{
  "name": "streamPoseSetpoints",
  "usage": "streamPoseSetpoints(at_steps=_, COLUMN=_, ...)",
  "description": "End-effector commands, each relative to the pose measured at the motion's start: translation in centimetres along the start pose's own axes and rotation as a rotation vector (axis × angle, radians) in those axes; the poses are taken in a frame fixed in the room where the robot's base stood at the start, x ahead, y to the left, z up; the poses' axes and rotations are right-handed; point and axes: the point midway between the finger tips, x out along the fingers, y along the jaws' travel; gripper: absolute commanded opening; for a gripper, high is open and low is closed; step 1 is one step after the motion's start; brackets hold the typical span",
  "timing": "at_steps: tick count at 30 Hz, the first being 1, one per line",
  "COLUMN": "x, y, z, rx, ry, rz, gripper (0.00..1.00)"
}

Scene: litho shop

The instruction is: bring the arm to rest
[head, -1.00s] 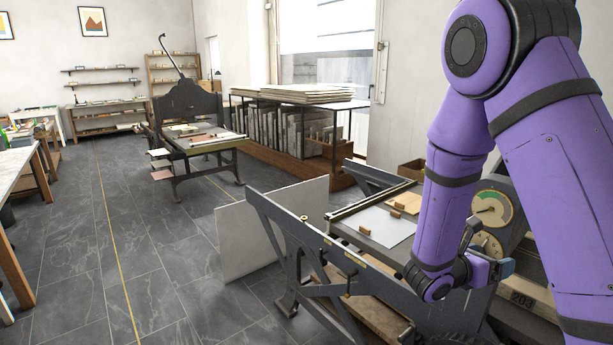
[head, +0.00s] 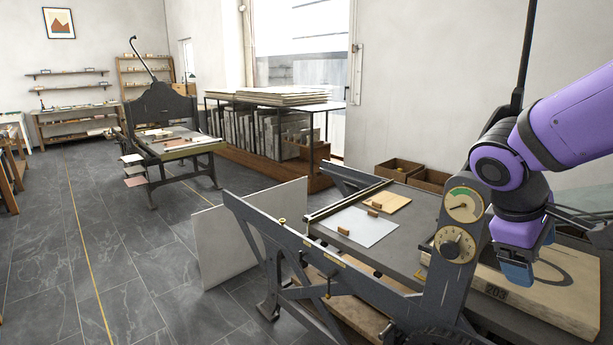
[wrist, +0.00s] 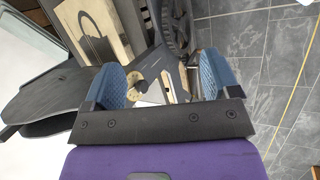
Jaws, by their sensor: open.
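My arm is purple with dark joints and comes in from the right edge of the head view. My gripper (head: 516,272) has blue fingers and hangs over the right part of the near press, beside its gauge post. In the wrist view my gripper (wrist: 163,85) shows two blue fingers spread wide apart with nothing held between them. Below them show the dial post and part of a large dark wheel (wrist: 178,25).
The near press (head: 400,268) carries a pale sheet (head: 362,228), small wooden blocks and a pale stone slab (head: 560,295) marked 203. Two dials (head: 462,205) stand close left of my gripper. A second press (head: 165,125) stands farther back. The tiled floor at left is open.

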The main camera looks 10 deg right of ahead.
Motion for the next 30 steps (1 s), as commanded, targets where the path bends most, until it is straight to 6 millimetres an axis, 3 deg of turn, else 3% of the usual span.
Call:
streamPoseSetpoints(at_steps=9, x=-5.7, y=-3.4, z=2.4, rx=0.372, ry=0.343, rz=-0.212, gripper=0.82)
streamPoseSetpoints(at_steps=15, x=-8.7, y=-5.0, z=3.4, rx=0.531, ry=0.511, rz=-0.319, gripper=0.82)
streamPoseSetpoints(at_steps=21, x=-9.9, y=-5.6, z=3.7, rx=0.594, ry=0.578, rz=-0.365, gripper=0.82)
streamPoseSetpoints(at_steps=30, x=-10.0, y=-5.6, z=3.7, rx=0.596, ry=0.581, rz=-0.368, gripper=0.82)
